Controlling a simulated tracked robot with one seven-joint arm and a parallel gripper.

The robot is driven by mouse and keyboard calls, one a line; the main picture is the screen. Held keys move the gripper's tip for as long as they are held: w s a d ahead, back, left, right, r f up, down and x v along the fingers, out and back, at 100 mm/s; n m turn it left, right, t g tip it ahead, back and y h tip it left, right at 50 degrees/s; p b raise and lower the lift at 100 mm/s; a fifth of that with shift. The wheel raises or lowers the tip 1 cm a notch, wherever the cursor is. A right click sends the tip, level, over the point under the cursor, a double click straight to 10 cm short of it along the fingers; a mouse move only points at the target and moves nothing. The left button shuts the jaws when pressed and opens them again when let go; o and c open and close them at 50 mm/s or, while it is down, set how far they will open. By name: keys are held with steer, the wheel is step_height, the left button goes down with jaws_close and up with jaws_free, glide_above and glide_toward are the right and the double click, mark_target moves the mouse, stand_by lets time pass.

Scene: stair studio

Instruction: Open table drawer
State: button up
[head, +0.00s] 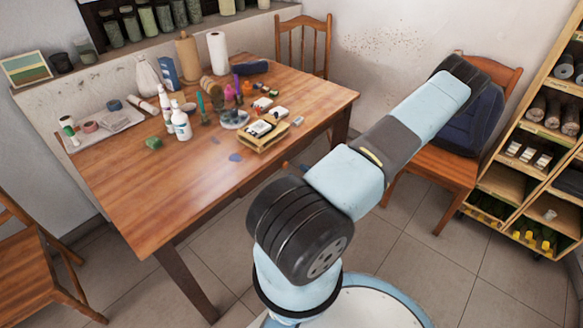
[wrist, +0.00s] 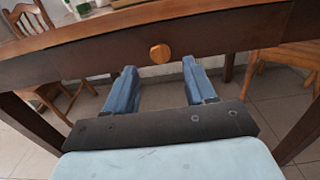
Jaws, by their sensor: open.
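The wooden table (head: 185,205) stands left of centre in the head view, with a brown top and dark legs. In the wrist view its dark front (wrist: 105,56) runs across the upper part and carries a round orange-brown wooden knob (wrist: 160,53). In the head view my arm hides part of the table's right side, and my fingers do not show.
Bottles, paper rolls and a small wooden tray (head: 262,137) crowd the tabletop's far half. A chair (head: 440,165) holding a dark blue bag (head: 470,125) stands right of the table. A shelf rack (head: 540,140) stands far right. Another chair (head: 35,265) is at left.

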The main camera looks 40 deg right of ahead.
mark_target(287, 166)
steer(key=shift+w+a, duration=0.2)
steer(key=shift+w, duration=2.35)
